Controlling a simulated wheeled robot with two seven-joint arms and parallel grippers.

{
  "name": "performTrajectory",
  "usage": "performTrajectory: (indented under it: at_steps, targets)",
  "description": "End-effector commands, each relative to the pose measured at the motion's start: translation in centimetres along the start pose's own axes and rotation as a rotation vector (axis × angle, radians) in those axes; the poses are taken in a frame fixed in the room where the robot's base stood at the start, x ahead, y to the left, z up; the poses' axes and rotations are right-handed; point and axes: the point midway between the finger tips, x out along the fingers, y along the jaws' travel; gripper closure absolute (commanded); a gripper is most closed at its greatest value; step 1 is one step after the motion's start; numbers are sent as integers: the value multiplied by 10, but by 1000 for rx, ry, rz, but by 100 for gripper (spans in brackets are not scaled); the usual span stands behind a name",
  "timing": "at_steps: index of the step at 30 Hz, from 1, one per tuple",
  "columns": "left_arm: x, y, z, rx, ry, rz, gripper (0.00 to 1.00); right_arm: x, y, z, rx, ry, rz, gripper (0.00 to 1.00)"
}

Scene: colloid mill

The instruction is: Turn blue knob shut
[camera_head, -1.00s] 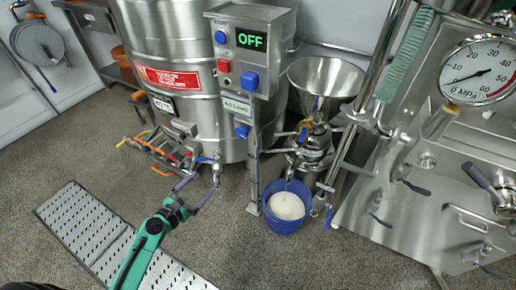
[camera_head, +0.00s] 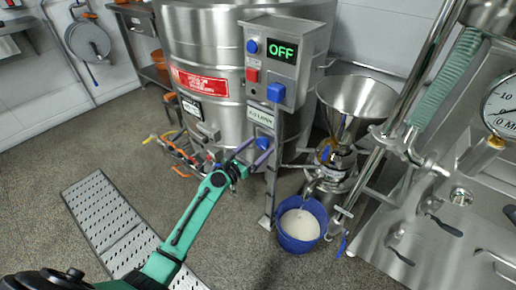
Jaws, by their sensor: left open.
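A blue knob (camera_head: 264,143) sits on the steel post below a small label plate, in the middle of the head view. Another blue knob (camera_head: 276,93) sits higher, on the control box under the display. My left gripper (camera_head: 252,151) is open, with its two purple fingers pointing up and right at the lower knob. One finger shows on the left of this knob and the other just below it. Whether they touch it I cannot tell. My right gripper is not in view.
The control box (camera_head: 298,42) shows a green OFF. A steel tank (camera_head: 218,55) stands behind the post. A steel funnel (camera_head: 354,98) and a blue bucket (camera_head: 302,224) with white contents are to the right. A perforated ramp (camera_head: 105,215) lies on the floor at left.

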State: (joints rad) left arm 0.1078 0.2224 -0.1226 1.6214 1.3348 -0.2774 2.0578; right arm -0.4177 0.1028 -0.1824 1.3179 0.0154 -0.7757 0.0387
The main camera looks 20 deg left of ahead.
Motion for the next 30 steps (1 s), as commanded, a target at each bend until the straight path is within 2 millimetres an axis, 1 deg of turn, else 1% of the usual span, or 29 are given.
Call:
performTrajectory:
  at_steps: [5, 6, 8, 9, 11, 12, 22, 26, 30]
  targets:
    - [0, 0, 0, 0, 1, 0, 11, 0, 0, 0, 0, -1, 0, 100]
    - [0, 0, 0, 0, 1, 0, 26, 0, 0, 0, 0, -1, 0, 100]
    - [0, 0, 0, 0, 1, 0, 49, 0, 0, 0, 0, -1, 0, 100]
    - [0, 0, 0, 0, 1, 0, 64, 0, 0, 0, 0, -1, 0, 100]
    - [0, 0, 0, 0, 1, 0, 87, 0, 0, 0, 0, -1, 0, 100]
    - [0, 0, 0, 0, 1, 0, 96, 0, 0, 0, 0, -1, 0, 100]
    - [-1, 0, -1, 41, 1, 0, 97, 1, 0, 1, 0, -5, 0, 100]
    - [-1, 0, -1, 98, 1, 0, 97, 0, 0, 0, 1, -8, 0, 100]
    - [-1, 0, -1, 192, 1, 0, 97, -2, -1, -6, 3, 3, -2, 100]
